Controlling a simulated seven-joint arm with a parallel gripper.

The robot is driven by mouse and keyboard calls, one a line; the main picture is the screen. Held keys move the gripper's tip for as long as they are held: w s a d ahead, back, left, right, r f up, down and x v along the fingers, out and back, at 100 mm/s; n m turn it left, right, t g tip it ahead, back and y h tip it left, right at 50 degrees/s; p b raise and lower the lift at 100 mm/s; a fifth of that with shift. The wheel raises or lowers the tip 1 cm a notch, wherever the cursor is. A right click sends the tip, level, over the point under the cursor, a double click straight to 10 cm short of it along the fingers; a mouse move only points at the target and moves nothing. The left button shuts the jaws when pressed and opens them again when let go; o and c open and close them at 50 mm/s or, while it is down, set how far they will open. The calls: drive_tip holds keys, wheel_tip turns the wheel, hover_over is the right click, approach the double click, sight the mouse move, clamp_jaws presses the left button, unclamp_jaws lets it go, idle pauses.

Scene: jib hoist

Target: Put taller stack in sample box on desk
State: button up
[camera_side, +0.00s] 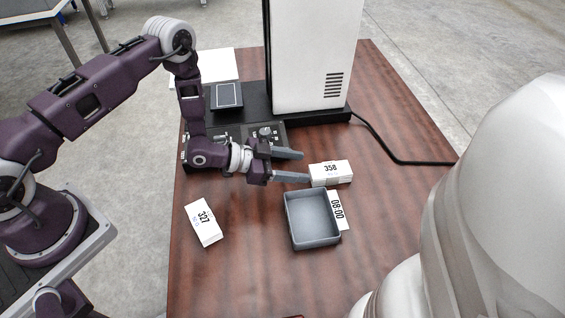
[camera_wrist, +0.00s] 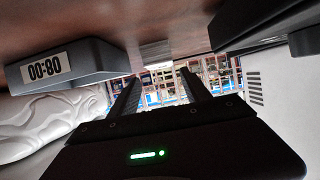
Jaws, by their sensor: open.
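A white stack marked 358 (camera_side: 331,173) lies on the desk just behind the grey sample box (camera_side: 289,220). Another white stack, marked 327 (camera_side: 203,222), lies turned at an angle to the left of the box. I cannot tell for sure which stack is taller. The box looks empty; its label reads 08:00, and it also shows in the wrist view (camera_wrist: 62,66). My gripper (camera_side: 305,167) is open and empty, its fingers pointing at stack 358 from the left; contact cannot be told. In the wrist view, a small white object (camera_wrist: 158,66) shows beyond the gap between the fingers (camera_wrist: 158,84).
A tall white machine (camera_side: 312,55) on a black base stands at the back of the desk (camera_side: 390,110). A control panel lies behind my gripper. A black cable (camera_side: 385,148) runs right. A large white shape (camera_side: 500,200) fills the right foreground. The desk's front left is clear.

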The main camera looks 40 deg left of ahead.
drive_tip(key=v, duration=0.4)
drive_tip(key=shift+s+a+r, duration=0.2)
drive_tip(key=shift+s+a, duration=0.05)
drive_tip(key=w+a+r+n+y, duration=0.15)
drive_tip(key=a+r+y, duration=0.3)
drive_tip(key=r, duration=0.45)
drive_tip(key=w+a+r+y, duration=0.3)
drive_tip(key=a+r, duration=0.2)
drive_tip(key=r, duration=0.4)
drive_tip(key=s+a+r+n+g+y, duration=0.1)
drive_tip(key=s+r+n, duration=0.2)
drive_tip(key=s+r, duration=0.4)
drive_tip(key=s+a+r+n+g+y, duration=0.1)
drive_tip(key=s+r, duration=0.6)
drive_tip(key=s, duration=0.8)
drive_tip(key=shift+s+a+n+g+y, duration=0.25)
drive_tip(key=shift+n+y, duration=0.3)
drive_tip(key=shift+n, duration=0.6)
drive_tip(key=o, duration=0.4)
drive_tip(key=shift+n+g+h, duration=0.5)
drive_tip(key=shift+n+g, duration=0.1)
drive_tip(key=shift+g, duration=0.15)
drive_tip(key=s, duration=0.3)
drive_tip(key=s+d, duration=0.1)
drive_tip(key=s, duration=0.2)
drive_tip(key=s+d, duration=0.1)
drive_tip(key=s, duration=0.3)
drive_tip(key=shift+d, duration=0.1)
drive_tip(key=shift+c, duration=0.2)
drive_tip(key=shift+w, duration=0.1)
